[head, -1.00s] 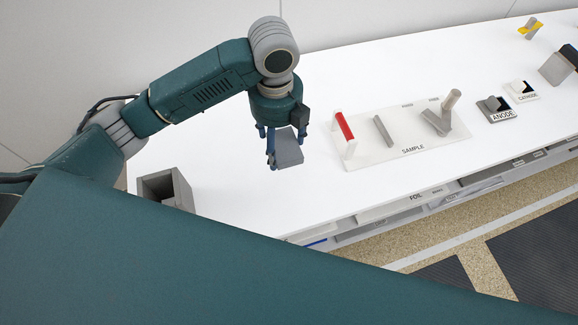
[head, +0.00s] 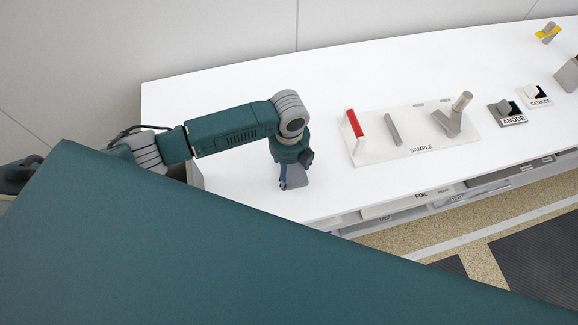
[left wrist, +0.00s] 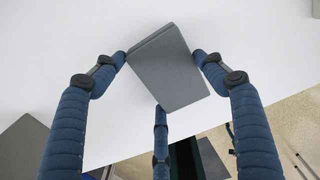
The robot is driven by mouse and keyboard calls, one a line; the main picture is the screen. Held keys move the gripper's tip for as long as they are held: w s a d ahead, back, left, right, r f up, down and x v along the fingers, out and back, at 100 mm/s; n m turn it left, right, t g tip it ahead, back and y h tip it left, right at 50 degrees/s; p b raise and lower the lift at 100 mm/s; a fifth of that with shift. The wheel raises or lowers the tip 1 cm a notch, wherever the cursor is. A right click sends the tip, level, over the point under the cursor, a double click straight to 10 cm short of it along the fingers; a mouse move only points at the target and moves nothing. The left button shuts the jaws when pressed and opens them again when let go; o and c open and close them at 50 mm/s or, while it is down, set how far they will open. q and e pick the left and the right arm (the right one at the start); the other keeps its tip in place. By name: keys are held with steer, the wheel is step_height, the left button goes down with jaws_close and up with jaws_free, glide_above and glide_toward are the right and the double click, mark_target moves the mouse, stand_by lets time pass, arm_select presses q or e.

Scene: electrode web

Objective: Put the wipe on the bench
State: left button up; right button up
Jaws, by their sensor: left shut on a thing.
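The wipe (head: 297,176) is a flat, folded grey piece. My left gripper (head: 289,184) is shut on it, over the white bench (head: 240,190) near its front edge. In the left wrist view, the wipe (left wrist: 168,70) sits tilted between the blue fingers of the left gripper (left wrist: 161,72), with white bench surface behind it. I cannot tell whether the wipe touches the bench. My right gripper is not in view.
A SAMPLE board (head: 390,157) with a red-topped stand and grey pieces lies right of the gripper. ANODE (head: 513,120) and CATHODE (head: 541,102) holders stand farther right. A grey box (head: 195,174) is mostly hidden at left. Bare bench surrounds the gripper.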

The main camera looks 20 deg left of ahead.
mark_target(289, 170)
arm_select(q)
steer(key=shift+f, duration=0.1)
steer(key=o, duration=1.1)
step_height(289, 170, up, 12)
steer(key=b, duration=0.1)
steer(key=shift+b, duration=0.3)
